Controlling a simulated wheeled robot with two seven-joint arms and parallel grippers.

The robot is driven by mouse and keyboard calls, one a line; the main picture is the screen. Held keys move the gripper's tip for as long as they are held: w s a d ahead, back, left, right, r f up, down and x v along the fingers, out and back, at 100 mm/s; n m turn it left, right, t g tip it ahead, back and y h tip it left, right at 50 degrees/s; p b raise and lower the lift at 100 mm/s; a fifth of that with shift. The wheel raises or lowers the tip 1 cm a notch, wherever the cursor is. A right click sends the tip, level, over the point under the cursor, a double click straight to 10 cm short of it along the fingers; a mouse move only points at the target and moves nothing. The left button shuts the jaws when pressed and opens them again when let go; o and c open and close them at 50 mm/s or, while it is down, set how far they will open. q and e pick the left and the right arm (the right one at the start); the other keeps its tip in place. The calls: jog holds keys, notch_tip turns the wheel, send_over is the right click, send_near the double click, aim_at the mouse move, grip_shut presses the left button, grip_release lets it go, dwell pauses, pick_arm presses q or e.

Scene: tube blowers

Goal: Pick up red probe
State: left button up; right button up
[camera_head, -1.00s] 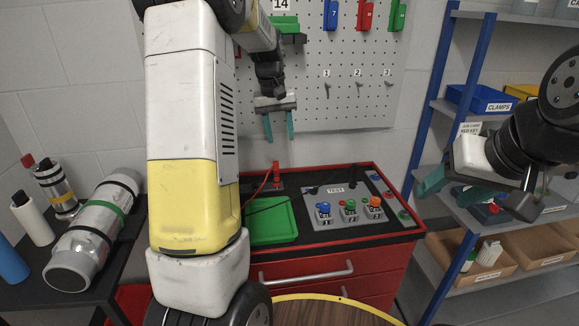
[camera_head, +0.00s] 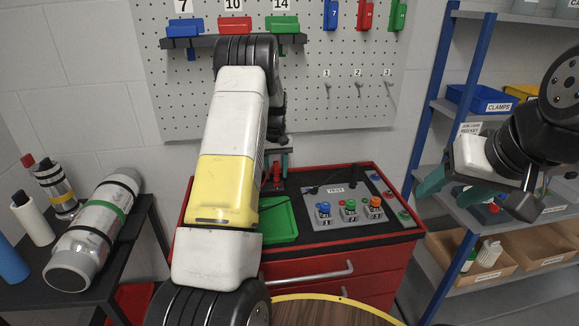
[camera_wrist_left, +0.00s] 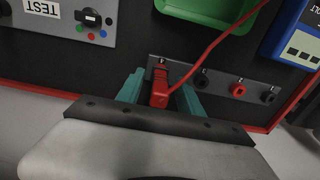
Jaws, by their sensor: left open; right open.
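The red probe (camera_wrist_left: 160,88) is plugged into a grey socket strip (camera_wrist_left: 219,83) in the left wrist view, with a red cable running from it. In the head view the red probe (camera_head: 277,172) stands at the back of the red workbench. My left gripper (camera_wrist_left: 158,88) is open, with one teal finger on each side of the probe; I cannot tell whether they touch it. In the head view my left gripper (camera_head: 278,162) is mostly hidden behind my arm. My right gripper (camera_head: 445,178) is open and empty at the right, before the shelf.
The workbench (camera_head: 365,243) holds a green tray (camera_head: 279,220), a grey TEST panel (camera_head: 338,190) and small blue, green and orange units. The strip has black and red sockets beside the probe. A pegboard (camera_head: 335,60) stands behind, a shelf (camera_head: 440,100) at right.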

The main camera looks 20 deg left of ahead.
pick_arm(q)
jog(key=shift+f, duration=0.85)
grip_shut()
jog(key=shift+r, duration=0.15)
jog(key=shift+r, duration=0.5)
notch_tip(320, 180, up, 2)
jog(key=shift+r, duration=0.15)
jog(key=s+d, duration=0.3)
jog(key=s, duration=0.4)
jog(key=s+d+r, duration=0.1)
jog(key=s+d, duration=0.1)
jog(key=s, duration=0.6)
jog(key=shift+d+r, duration=0.25)
jog(key=shift+d, duration=0.15)
jog(key=shift+r, duration=0.1)
